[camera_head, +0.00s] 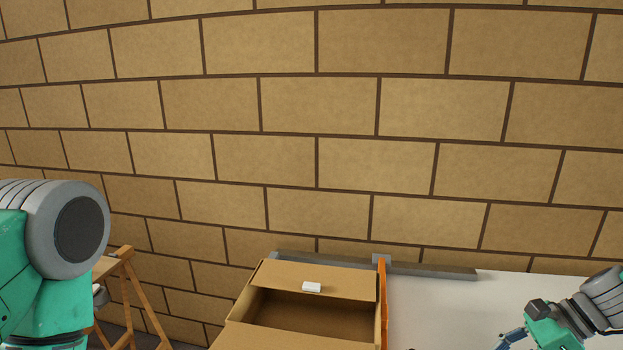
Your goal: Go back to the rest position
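My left arm enters at the left edge, with a teal link and a large grey joint. Its gripper is out of the picture. My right gripper (512,339) is at the lower right, over the white table top (440,300). Its teal body and part of a blue-grey finger show. The picture's bottom edge cuts off the rest, so I cannot tell whether it is open or holds anything.
A wooden trestle (125,285) stands at left. A brick wall (310,160) closes the back.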

